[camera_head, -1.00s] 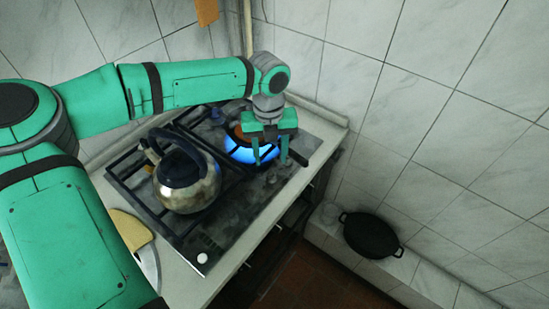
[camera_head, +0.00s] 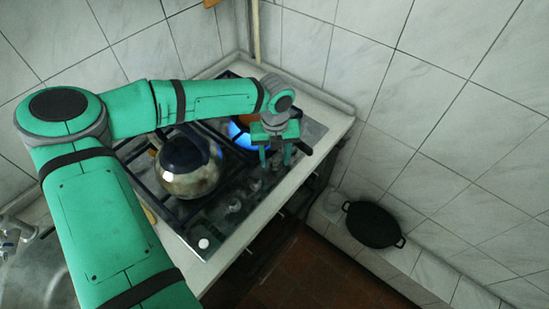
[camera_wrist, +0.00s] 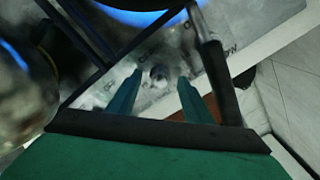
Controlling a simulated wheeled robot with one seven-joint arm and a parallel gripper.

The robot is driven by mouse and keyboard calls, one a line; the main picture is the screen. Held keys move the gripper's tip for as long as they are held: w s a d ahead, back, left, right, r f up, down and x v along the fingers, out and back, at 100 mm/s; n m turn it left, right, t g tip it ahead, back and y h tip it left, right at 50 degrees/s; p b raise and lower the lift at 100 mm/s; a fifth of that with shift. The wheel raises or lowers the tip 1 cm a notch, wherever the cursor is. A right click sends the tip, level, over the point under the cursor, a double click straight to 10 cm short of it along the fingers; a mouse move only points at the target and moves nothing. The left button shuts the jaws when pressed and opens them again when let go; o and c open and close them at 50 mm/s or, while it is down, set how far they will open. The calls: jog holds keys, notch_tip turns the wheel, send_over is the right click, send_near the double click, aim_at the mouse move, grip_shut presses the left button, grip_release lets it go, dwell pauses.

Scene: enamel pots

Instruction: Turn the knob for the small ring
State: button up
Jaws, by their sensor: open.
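The hob (camera_head: 222,228) has a row of knobs along its front edge. My gripper (camera_head: 275,165) points down over the right end of that row, with its two fingers apart. In the wrist view, a pale round knob (camera_wrist: 158,74) shows in the gap between and beyond the fingertips of my gripper (camera_wrist: 157,92). I cannot tell whether the fingers touch it. Another knob (camera_head: 233,205) stands farther left along the row.
A shiny kettle (camera_head: 190,176) with a dark top stands on the hob's left part, close to my arm. A dark bar (camera_wrist: 220,85) stands just right of my fingers in the wrist view. A black pan (camera_head: 372,225) rests on the tiled ledge at right.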

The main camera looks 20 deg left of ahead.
jog(key=shift+f, duration=0.2)
jog(key=shift+w, duration=0.1)
